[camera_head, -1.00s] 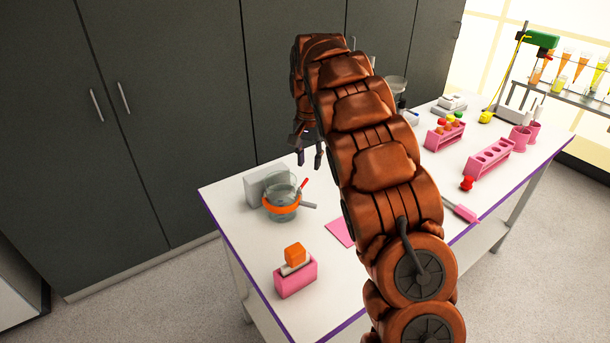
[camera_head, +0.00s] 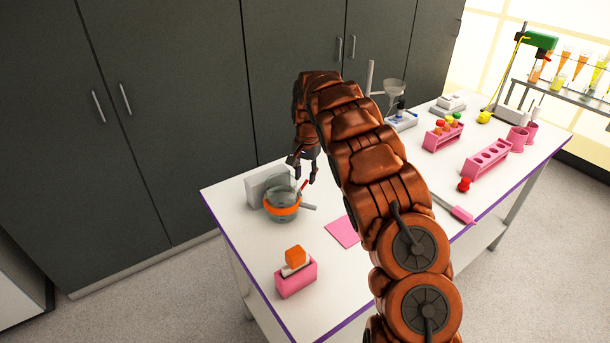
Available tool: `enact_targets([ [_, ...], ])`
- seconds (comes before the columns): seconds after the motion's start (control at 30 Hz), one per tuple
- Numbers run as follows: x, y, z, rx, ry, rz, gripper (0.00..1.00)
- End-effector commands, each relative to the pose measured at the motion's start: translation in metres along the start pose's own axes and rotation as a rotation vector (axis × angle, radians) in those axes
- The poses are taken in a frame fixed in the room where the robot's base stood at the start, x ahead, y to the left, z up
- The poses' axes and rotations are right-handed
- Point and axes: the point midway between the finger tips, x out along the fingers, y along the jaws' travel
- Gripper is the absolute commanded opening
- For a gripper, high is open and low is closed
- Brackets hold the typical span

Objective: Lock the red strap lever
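A glass vessel (camera_head: 283,192) stands on the left part of the white table, with an orange strap (camera_head: 281,208) around it. A small red lever (camera_head: 303,185) sticks up at the vessel's right side. A grey handle-like bar (camera_head: 308,207) points right from the strap. My gripper (camera_head: 305,178) points down just above the red lever, with its fingers apart. The small size in view hides whether a finger touches the lever.
A grey block (camera_head: 256,188) stands behind the vessel. A pink holder (camera_head: 296,280) with an orange-topped item is at the front, and a pink mat (camera_head: 343,232) lies to the right. Pink racks (camera_head: 487,158) stand farther right. Dark cabinets (camera_head: 160,110) line the back.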

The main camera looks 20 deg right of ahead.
Motion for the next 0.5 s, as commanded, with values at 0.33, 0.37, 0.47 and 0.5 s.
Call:
enact_targets([
  [0.33, 0.019, 0.0, 0.0, -0.001, 0.0, -0.001, 0.36],
  [0.37, 0.019, 0.0, 0.0, -0.001, 0.0, -0.001, 0.36],
  [0.47, 0.019, -0.001, 0.0, -0.001, 0.001, -0.001, 0.36],
  [0.5, 0.019, 0.0, 0.0, -0.001, 0.001, -0.001, 0.36],
])
